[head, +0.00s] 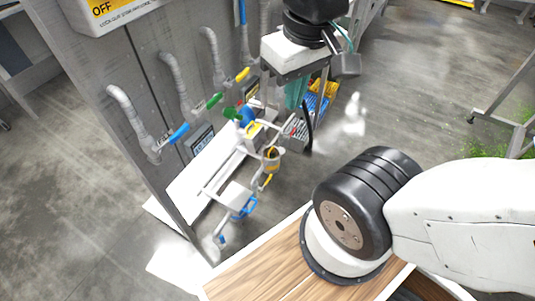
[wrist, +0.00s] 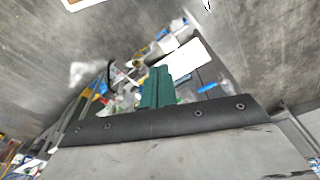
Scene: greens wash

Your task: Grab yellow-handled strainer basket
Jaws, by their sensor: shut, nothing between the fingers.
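What looks like the yellow-handled strainer basket (head: 272,157) is a small grey cup with yellow on it, in the middle of the head view, beside the white rack. It is small, and its handle is hard to make out. My gripper (head: 296,93) has teal fingers, shut and empty, above and right of the basket and apart from it. In the wrist view the teal fingers of my gripper (wrist: 157,75) are together. I cannot pick out the basket in the clutter behind them.
A grey panel (head: 150,85) carries pipes with blue, green and yellow handles (head: 243,75). A blue-handled item (head: 243,208) is at the rack's near end. Yellow and blue bins (head: 320,95) stand behind my gripper. A wooden top (head: 262,278) is at the front. Open floor lies right.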

